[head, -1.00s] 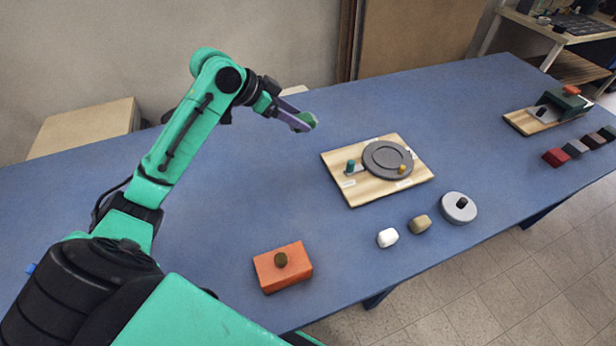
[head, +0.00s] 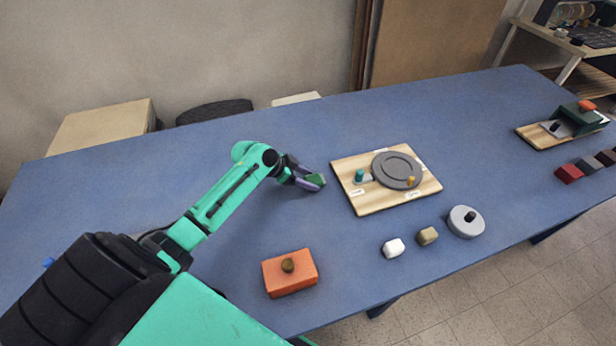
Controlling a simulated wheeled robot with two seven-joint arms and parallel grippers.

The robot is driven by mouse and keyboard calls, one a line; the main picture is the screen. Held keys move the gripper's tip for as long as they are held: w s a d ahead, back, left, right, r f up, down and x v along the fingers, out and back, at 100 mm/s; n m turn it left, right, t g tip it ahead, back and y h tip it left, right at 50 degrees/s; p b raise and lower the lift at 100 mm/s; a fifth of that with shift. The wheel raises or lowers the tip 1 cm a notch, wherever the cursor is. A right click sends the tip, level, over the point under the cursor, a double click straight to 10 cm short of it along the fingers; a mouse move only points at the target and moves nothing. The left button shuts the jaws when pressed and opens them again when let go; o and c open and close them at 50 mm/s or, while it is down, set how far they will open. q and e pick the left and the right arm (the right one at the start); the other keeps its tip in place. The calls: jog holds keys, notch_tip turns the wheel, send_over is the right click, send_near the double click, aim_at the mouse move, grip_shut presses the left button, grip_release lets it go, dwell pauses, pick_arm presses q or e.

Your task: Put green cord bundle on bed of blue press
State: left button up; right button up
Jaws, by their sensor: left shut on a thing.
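My left gripper (head: 309,181) is shut on a small green piece, which looks like the green cord bundle (head: 317,179). It holds the bundle low near the table, just left of the wooden board with a grey round plate (head: 342,178). The board also carries a teal knob (head: 359,174) and a small yellow knob (head: 411,181). At the far right a dark green device with an orange top (head: 590,117) stands on another wooden board. I cannot tell which of these is the blue press; neither looks plainly blue. My right gripper is not in view.
An orange block with a brown knob (head: 290,281), a white piece (head: 393,248), a tan piece (head: 428,236) and a grey disc with a black knob (head: 460,226) lie along the front. Several dark and red blocks (head: 568,174) sit right. The blue tabletop (head: 250,115) is clear behind.

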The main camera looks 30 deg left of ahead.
pick_arm(q)
jog(key=o, duration=1.4)
jog(key=shift+o, duration=0.2)
